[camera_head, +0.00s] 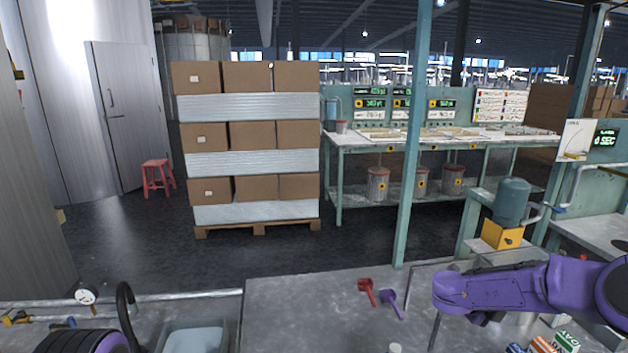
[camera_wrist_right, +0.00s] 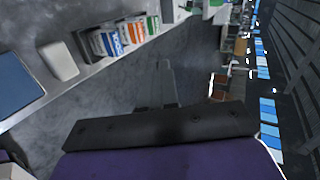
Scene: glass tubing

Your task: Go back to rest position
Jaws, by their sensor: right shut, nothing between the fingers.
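My right arm, purple, comes in from the right in the head view and reaches over the grey table (camera_head: 310,305). In the right wrist view my right gripper (camera_wrist_right: 164,68) is shut and empty, pointing away over grey floor, apart from any object. In the head view the gripper is mostly hidden behind the arm. Only a purple and black part of my left arm shows at the bottom left. My left gripper is out of view.
A red scoop (camera_head: 367,291) and a purple scoop (camera_head: 391,303) lie on the table. Several small cartons (camera_head: 566,342) stand by my right arm. A grey bin (camera_head: 195,338) and a gauge (camera_head: 86,296) are at the left. A teal post (camera_head: 413,150) rises behind the table.

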